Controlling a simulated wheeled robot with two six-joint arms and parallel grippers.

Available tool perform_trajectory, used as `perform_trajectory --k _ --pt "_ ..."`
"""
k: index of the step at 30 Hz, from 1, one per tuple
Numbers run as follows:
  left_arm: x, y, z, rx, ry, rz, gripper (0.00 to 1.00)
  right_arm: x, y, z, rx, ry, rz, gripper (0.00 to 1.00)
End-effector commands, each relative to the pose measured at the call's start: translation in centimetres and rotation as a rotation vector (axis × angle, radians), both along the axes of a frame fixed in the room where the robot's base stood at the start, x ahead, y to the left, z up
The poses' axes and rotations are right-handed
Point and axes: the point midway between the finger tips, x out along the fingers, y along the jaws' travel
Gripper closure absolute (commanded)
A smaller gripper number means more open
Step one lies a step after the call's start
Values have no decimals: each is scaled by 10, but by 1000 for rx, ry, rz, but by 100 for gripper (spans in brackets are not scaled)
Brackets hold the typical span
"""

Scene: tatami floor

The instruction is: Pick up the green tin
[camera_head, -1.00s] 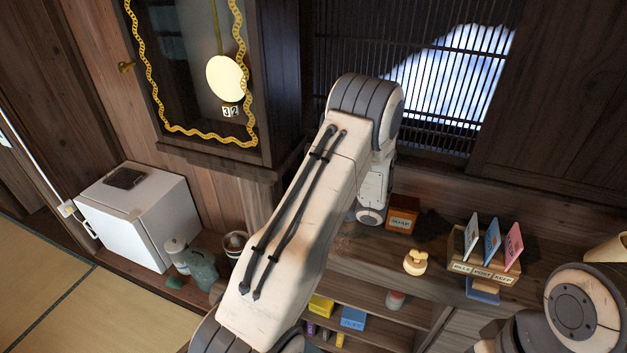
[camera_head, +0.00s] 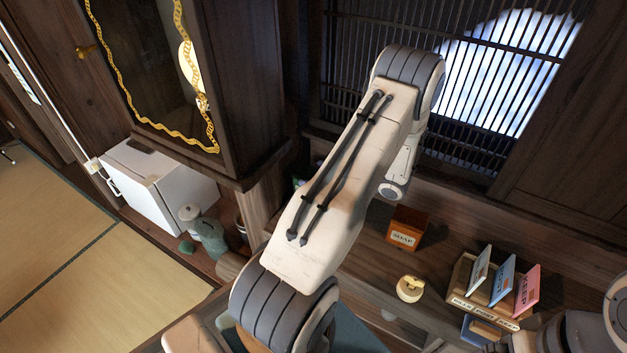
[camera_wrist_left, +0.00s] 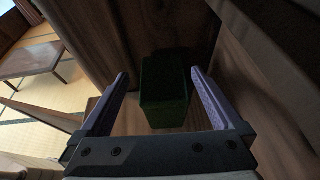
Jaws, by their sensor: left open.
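The green tin (camera_wrist_left: 165,103) is a dark, box-shaped thing in the left wrist view, standing in shadow by a wooden wall. My left gripper (camera_wrist_left: 163,82) is open, with one purple finger on each side of the tin in the picture and a visible gap to each; I cannot tell how far ahead the tin is. In the head view my left arm hides the gripper's fingers. My right gripper is out of view; only part of that arm shows at lower right.
A wooden shelf (camera_head: 455,243) holds a brown labelled box (camera_head: 406,229), a small yellow-cream object (camera_head: 410,289) and a card rack (camera_head: 478,309). A tall clock cabinet (camera_head: 236,80) stands left of my arm. A white fridge (camera_head: 160,187) and grey-green containers (camera_head: 210,235) sit further left.

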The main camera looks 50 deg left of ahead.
Motion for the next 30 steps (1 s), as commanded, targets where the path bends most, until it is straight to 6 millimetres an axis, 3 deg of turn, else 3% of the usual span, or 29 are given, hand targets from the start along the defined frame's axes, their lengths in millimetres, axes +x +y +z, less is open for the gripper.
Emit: perform_trajectory --k 16,26,30 --pt "-9 48 -28 -2 2 0 0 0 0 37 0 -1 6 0" --pt "-9 53 -34 -1 0 -4 0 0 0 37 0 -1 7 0" --pt "-9 53 -34 0 1 -4 54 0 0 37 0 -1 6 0"
